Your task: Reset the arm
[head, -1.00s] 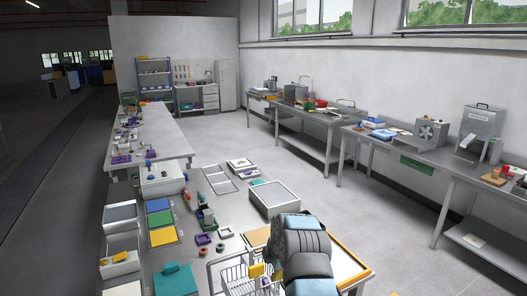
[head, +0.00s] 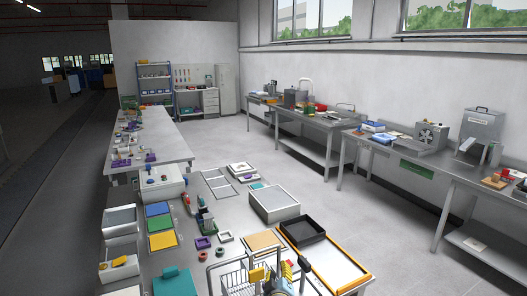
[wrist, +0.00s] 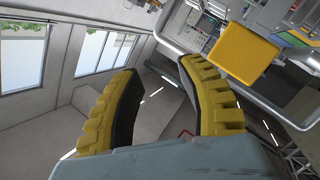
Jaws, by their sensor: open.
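My gripper (wrist: 160,70) shows in the wrist view with its two yellow ridged fingers spread apart. Nothing is between them; the floor and wall show through the gap. In the head view my gripper (head: 296,267) seems to be the small yellow ridged shape at the bottom, just right of a wire basket (head: 235,280). A yellow block (head: 257,273) is at that basket; a yellow square piece (wrist: 247,55) shows up and right of the fingers in the wrist view. Most of my arm is out of the head view.
A black tray (head: 302,229) and an orange-edged white board (head: 335,262) lie close right of my gripper. A grey box (head: 274,202) stands behind. Several small parts and bins crowd the left of the table. The floor aisle (head: 390,235) to the right is clear.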

